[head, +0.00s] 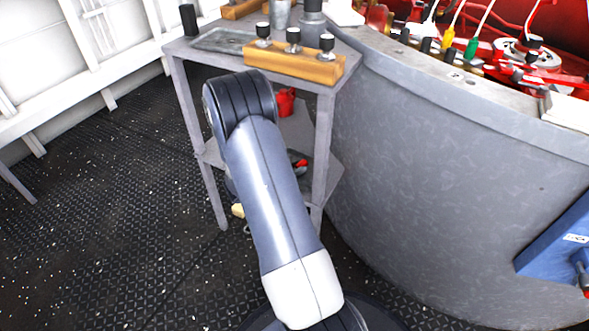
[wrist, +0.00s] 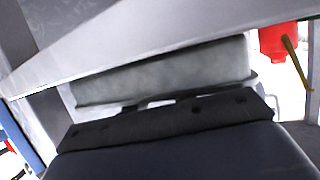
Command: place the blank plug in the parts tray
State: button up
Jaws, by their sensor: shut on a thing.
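In the wrist view, the dark edge of my gripper (wrist: 160,122) fills the lower part. A grey block-like piece with a flanged lower edge, apparently the blank plug (wrist: 165,70), sits right beyond it, and my gripper is shut on it. The fingertips and contact are not clear. In the head view my arm (head: 265,190) bends up to its elbow in front of the table, and it hides my gripper. The parts tray, seemingly the shallow grey metal tray (head: 222,40), lies on the tabletop at the back left, above and beyond my elbow.
The grey table (head: 195,50) carries a wooden block (head: 290,66) with several black-topped knobs, a black cylinder (head: 188,20) and metal containers. A red bucket (head: 286,102) hangs below it. A large curved grey wall (head: 450,170) stands right. Open deck floor (head: 100,220) lies left.

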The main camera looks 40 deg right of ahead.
jog(key=shift+s+a+f+b, duration=0.1)
jog(key=shift+s+f+b, duration=0.15)
jog(key=shift+f+b, duration=0.75)
jog(key=o, duration=1)
jog(key=shift+r, duration=0.2)
jog(key=shift+r+p, duration=0.65)
jog(key=shift+p, duration=0.6)
jog(key=shift+a+r+p, duration=0.2)
jog(key=shift+a+p, duration=0.05)
jog(key=shift+p, duration=0.15)
jog(key=p+v, duration=0.1)
jog(key=v, duration=1)
jog(key=shift+w+a+r+p, duration=0.15)
jog(key=shift+r+p, duration=0.05)
jog(key=shift+p, duration=0.15)
jog(key=shift+o, duration=0.4)
